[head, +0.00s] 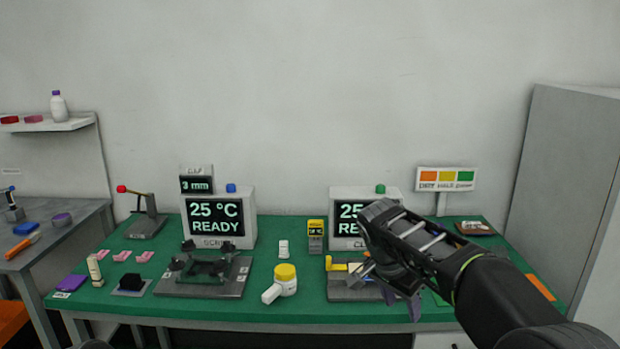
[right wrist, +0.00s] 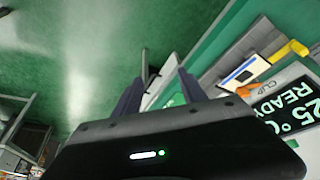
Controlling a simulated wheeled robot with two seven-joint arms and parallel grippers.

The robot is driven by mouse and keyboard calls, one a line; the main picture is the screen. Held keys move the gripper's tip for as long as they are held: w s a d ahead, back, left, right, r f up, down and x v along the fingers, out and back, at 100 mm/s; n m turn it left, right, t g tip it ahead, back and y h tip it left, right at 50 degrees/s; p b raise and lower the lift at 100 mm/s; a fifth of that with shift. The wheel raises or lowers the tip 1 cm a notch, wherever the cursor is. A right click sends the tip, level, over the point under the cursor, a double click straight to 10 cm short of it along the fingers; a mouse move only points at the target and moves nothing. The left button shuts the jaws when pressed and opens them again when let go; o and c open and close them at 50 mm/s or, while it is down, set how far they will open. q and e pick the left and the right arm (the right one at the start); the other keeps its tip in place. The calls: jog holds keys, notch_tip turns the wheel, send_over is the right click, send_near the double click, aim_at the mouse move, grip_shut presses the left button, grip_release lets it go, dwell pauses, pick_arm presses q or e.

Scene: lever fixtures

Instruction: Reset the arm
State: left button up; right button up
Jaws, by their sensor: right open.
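A lever fixture with a red knob (head: 122,189) stands at the back left of the green table. Its arm slopes down from the knob to a dark grey upright (head: 150,206). A yellow handle (head: 336,266) shows on a dark fixture base (head: 345,292) at the right; my right arm hides part of it, and it also shows in the right wrist view (right wrist: 291,50). My right gripper (head: 392,288) is open over the front right of the table, and its fingers show with nothing clear between them in the right wrist view (right wrist: 160,84). My left gripper is not in view.
Two display boxes reading 25 °C READY (head: 217,218) stand at the back; my arm partly covers the right one. A second dark fixture (head: 203,275), a yellow-capped white bottle (head: 284,280) and small pink pieces (head: 122,256) occupy the table (head: 255,306). A grey cabinet (head: 565,180) stands at right.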

jog(key=w+a+f+n+t+y, duration=0.2)
jog(key=w+a+f+n+y, duration=0.2)
jog(key=a+f+n, duration=0.4)
jog(key=s+a+f+n+y, duration=0.1)
jog(key=s+a+f, duration=0.15)
jog(key=f, duration=0.25)
jog(key=s+a+f+n+y, duration=0.1)
jog(key=s+a+f, duration=0.1)
jog(key=a+f, duration=0.3)
jog(key=s+f+n+g+y+p, duration=0.1)
jog(key=s+f+y+p, duration=0.1)
jog(key=s+f, duration=1.3)
jog(key=s+d+f+m+g, duration=0.1)
jog(key=s+d+f, duration=0.1)
jog(key=s, duration=0.7)
jog(key=s+d+f+m+g+p, duration=0.1)
jog(key=s+f+g, duration=0.1)
jog(key=s, duration=0.7)
jog(key=shift+s+d+f+m, duration=0.2)
jog(key=shift+d+f+m, duration=0.15)
jog(key=shift+f, duration=0.3)
